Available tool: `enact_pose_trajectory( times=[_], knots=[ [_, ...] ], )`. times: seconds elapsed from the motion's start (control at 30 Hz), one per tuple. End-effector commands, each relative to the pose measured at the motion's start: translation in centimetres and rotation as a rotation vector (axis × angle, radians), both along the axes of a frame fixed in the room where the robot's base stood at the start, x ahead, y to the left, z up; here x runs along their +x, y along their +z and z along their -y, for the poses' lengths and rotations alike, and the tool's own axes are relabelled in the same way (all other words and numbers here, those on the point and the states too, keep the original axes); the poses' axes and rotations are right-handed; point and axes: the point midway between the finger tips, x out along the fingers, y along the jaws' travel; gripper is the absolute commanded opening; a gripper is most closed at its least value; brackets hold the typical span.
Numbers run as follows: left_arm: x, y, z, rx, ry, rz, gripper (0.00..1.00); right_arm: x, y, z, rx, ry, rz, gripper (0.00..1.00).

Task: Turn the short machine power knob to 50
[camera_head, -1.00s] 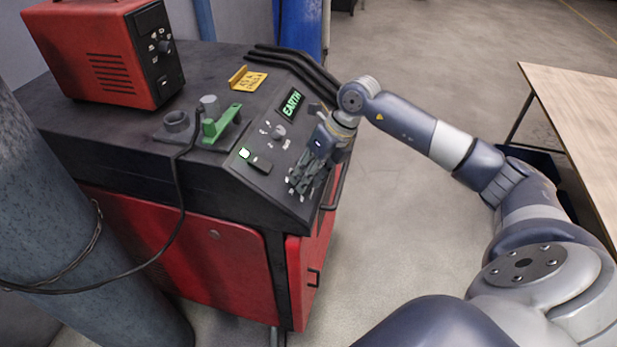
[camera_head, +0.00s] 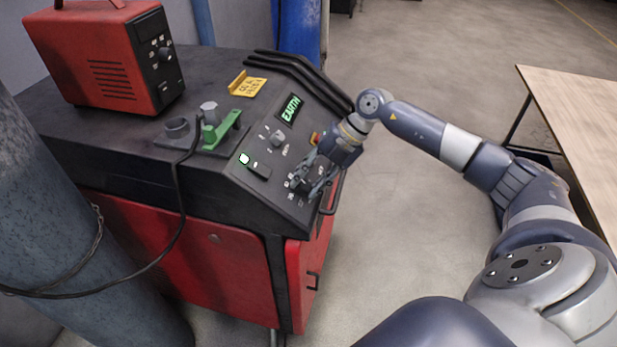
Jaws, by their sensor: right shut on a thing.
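The short machine (camera_head: 95,180) is a dark-topped cabinet with red doors, standing left of centre. Its sloped panel carries a green EARTH sign, a lit green button, a grey knob and white markings. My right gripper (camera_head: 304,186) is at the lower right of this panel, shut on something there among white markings. The fingers hide most of what they hold; from its place it looks like the power knob, and its setting cannot be read. My left gripper does not show.
A red box unit (camera_head: 110,58) with its own dial stands on the cabinet top. A green clamp (camera_head: 222,130) and a yellow sign (camera_head: 247,84) are also on top. A thick grey pipe (camera_head: 85,235) rises at left. A wooden table (camera_head: 580,125) stands at right.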

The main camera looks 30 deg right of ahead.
Motion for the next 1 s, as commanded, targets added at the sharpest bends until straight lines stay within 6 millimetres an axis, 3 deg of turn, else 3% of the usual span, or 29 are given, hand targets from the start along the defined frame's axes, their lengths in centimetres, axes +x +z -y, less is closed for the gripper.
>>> enact_pose_trajectory(
  times=[0.4,0.97,1.0],
  knots=[
    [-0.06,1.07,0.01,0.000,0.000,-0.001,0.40,0.01,0.02,0.23,0.090,-0.157,-0.078,0.09],
    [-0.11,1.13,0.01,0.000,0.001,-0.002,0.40,0.01,-0.05,0.21,0.105,-0.180,-0.089,0.09],
    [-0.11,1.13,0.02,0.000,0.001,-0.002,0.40,0.01,-0.05,0.21,0.105,-0.179,-0.088,0.37]
  ],
)
